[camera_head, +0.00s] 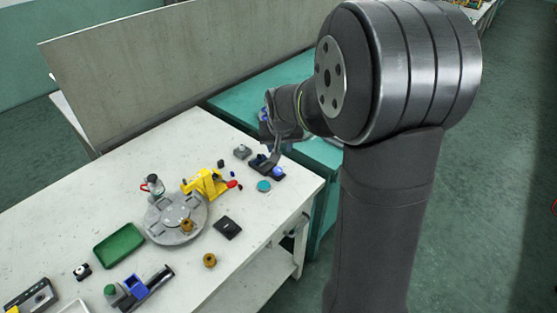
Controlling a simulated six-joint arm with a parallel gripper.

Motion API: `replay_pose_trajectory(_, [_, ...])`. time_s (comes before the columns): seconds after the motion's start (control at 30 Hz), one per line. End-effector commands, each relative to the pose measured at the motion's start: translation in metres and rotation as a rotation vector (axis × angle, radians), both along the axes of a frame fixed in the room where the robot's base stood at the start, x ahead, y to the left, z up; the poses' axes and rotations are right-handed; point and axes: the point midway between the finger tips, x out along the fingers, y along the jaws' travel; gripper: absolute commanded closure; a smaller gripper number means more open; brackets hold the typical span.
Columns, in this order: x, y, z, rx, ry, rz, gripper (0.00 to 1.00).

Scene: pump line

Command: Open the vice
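My gripper (273,152) hangs at the far right end of the white table, over or just behind a small dark fixture (262,163) with a blue round part (278,171). It is too small and partly hidden to tell whether its fingers are open or touch the fixture. I cannot tell for sure which thing is the vice. The dark fixture under my gripper could be it. A blue block on a dark bar (135,286) lies at the front left of the table. A yellow device (206,183) with a red-tipped handle (232,184) stands near the middle.
A grey round plate (162,230) bears brass and grey parts. A green tray (118,245), a black square (228,228), a brass piece (210,260), a teal disc (264,186) and a grey block (242,152) lie around. A grey panel (190,60) stands behind the white table (60,210).

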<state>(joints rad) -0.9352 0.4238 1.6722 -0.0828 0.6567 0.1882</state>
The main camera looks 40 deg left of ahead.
Motion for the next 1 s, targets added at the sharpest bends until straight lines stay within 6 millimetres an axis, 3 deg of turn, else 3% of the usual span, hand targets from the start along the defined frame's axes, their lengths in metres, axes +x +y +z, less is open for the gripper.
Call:
replay_pose_trajectory(0.7, [0.033,0.035,-0.118,-0.002,0.003,0.000,0.62])
replay_pose_trajectory(1.0, [0.042,0.044,-0.147,0.000,0.001,0.000,0.62])
